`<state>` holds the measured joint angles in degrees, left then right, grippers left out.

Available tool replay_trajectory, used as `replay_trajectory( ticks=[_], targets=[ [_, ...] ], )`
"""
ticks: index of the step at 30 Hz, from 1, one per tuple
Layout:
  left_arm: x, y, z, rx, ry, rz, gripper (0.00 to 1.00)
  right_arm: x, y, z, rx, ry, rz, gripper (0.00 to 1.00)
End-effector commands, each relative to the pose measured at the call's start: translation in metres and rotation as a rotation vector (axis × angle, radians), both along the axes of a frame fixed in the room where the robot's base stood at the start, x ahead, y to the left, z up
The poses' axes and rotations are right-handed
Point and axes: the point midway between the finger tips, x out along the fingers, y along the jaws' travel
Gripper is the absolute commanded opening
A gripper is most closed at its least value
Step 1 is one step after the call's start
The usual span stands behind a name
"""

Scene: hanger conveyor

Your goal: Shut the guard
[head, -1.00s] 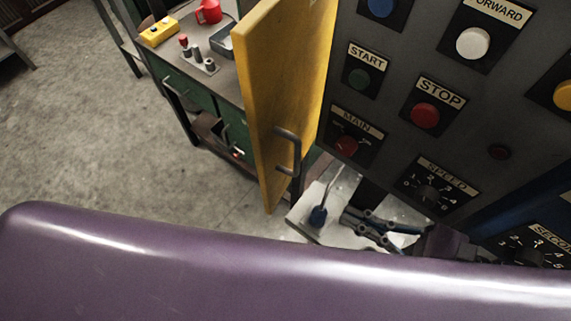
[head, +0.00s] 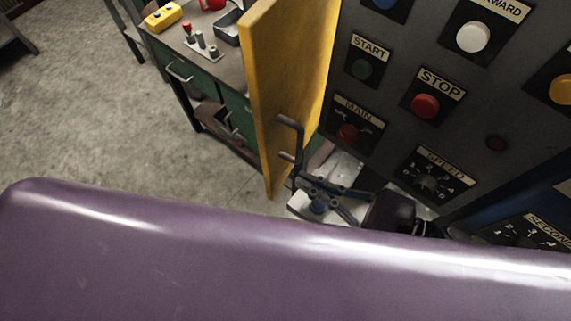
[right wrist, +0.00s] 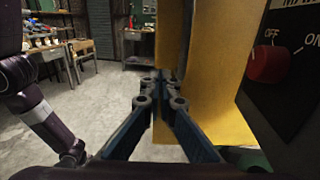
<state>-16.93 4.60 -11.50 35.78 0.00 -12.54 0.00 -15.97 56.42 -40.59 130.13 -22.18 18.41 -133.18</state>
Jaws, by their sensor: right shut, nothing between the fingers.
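The guard (head: 285,75) is a yellow panel standing open, sticking out from the left edge of the grey control panel (head: 470,120). Its dark handle (head: 292,140) is on the side facing the controls. My right gripper (head: 303,186) is just below this handle, with its fingers pointing left toward the guard's lower end. In the right wrist view, its fingertips (right wrist: 161,80) are together and empty in front of the yellow guard (right wrist: 205,95). I cannot tell whether they touch it. My left gripper is not in view.
The panel carries the red main switch (head: 347,133), start button (head: 362,69), stop button (head: 425,106) and speed dial (head: 427,183), close to my right arm. A green workbench (head: 180,70) stands behind the guard. The floor (head: 90,110) at left is clear.

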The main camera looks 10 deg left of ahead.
Motion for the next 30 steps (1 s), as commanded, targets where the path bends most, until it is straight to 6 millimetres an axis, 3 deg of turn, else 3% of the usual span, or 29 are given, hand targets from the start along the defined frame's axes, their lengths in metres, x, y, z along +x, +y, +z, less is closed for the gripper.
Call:
replay_trajectory(
  ticks=[12, 30],
  targets=[
    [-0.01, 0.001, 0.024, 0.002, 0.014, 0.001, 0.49, 0.016, 0.042, 0.003, 0.0, -0.002, 0.001, 0.0],
    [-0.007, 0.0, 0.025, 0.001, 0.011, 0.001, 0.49, 0.019, 0.05, 0.0, 0.001, 0.0, -0.006, 0.0]
  ],
)
